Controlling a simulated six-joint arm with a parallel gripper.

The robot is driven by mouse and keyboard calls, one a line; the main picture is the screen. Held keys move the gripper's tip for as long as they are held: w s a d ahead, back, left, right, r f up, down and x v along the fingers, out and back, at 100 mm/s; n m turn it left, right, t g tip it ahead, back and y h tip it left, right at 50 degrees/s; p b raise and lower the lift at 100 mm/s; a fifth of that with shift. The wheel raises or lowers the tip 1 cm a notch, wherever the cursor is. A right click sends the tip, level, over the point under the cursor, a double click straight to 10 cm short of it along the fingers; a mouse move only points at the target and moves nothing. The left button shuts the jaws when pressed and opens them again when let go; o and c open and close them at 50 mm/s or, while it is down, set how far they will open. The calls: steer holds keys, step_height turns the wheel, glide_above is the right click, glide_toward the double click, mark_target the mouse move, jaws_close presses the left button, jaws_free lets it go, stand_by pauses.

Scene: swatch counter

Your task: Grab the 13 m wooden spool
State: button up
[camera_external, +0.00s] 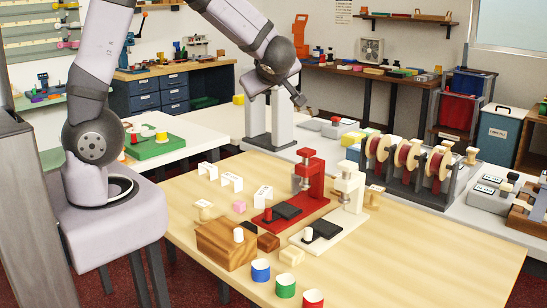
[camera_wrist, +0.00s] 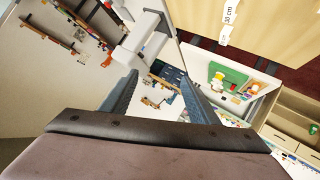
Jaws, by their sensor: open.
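A small pale wooden spool (camera_external: 204,210) stands on the light wood table behind the brown wooden block. Another pale wooden spool (camera_external: 374,196) stands at the table's back right, beside the white press. I cannot read a length on either, so I cannot tell which is the 13 m one. My gripper (camera_external: 299,101) is raised above and behind the table, well apart from both. In the wrist view my gripper (camera_wrist: 157,90) has its two fingers spread with nothing between them. Neither of these small spools can be made out in that view.
A red press (camera_external: 313,176) and a white press (camera_external: 349,188) stand mid-table. Blue (camera_external: 261,270), green (camera_external: 285,286) and red pots line the front. Large reels (camera_external: 408,154) sit on a rack behind. The table's right side is clear.

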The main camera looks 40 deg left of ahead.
mark_target(203, 203)
steer(key=s+f+n+g+y+b, duration=0.1)
steer(key=s+f+n+g+y, duration=0.1)
steer(key=s+g, duration=0.45)
steer(key=s+f+n+g+y+b, duration=0.1)
steer(key=s+f+n+g+y, duration=0.15)
steer(key=s, duration=0.75)
steer(key=shift+m+g+h, duration=0.35)
steer(key=shift+g+h, duration=0.05)
steer(key=shift+h, duration=0.05)
step_height(203, 203, down, 21)
steer(key=shift+f, duration=0.1)
steer(key=shift+w+p+x, duration=0.15)
steer(key=shift+p+x, duration=0.65)
steer(key=shift+x, duration=0.8)
steer(key=shift+w+p+x, duration=0.1)
steer(key=shift+p+x, duration=0.65)
steer(key=shift+x, duration=0.85)
steer(key=shift+a, duration=0.45)
steer(key=c, duration=1.1)
